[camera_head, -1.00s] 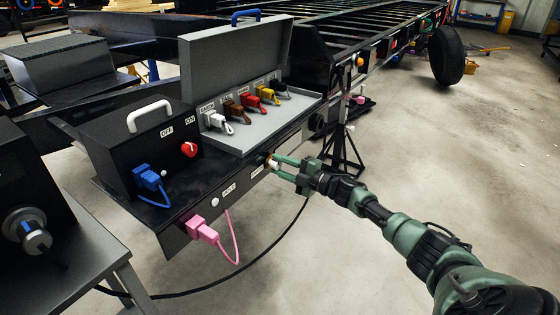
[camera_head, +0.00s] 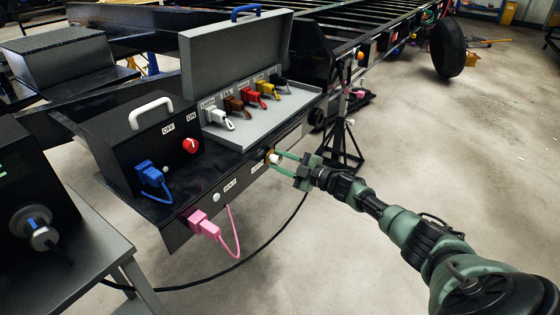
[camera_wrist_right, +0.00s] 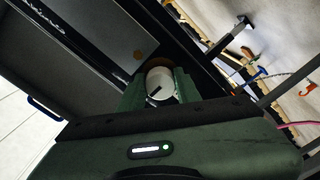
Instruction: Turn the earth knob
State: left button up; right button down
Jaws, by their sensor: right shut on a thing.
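The earth knob is a small white round knob (camera_head: 273,158) on the front edge of the black trailer frame, beside a small white label. In the right wrist view the white knob (camera_wrist_right: 160,84) has a dark mark on its face and a brownish ring behind it. My right gripper (camera_head: 277,160) reaches it from the right, with its two green fingers on either side of the knob. It is shut on the knob; the right wrist view also shows the fingers against its sides. My left gripper is not in view.
An open grey case (camera_head: 262,124) with several coloured plugs stands above the knob. A black box (camera_head: 120,150) with a red switch (camera_head: 190,145) and a blue plug (camera_head: 152,176) is to the left. A pink plug (camera_head: 204,224) hangs from the front face. A black stand (camera_head: 343,148) is behind my right arm.

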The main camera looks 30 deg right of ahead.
jog(key=c, duration=1)
grip_release()
jog(key=shift+d, duration=0.1)
jog(key=shift+s, duration=0.1)
jog(key=shift+s+d+f, duration=0.1)
jog(key=shift+s, duration=0.15)
pick_arm(q)
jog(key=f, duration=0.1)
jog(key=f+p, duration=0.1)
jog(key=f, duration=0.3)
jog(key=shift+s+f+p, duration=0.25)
jog(key=shift+p, duration=0.05)
pick_arm(e)
jog(key=v, duration=0.7)
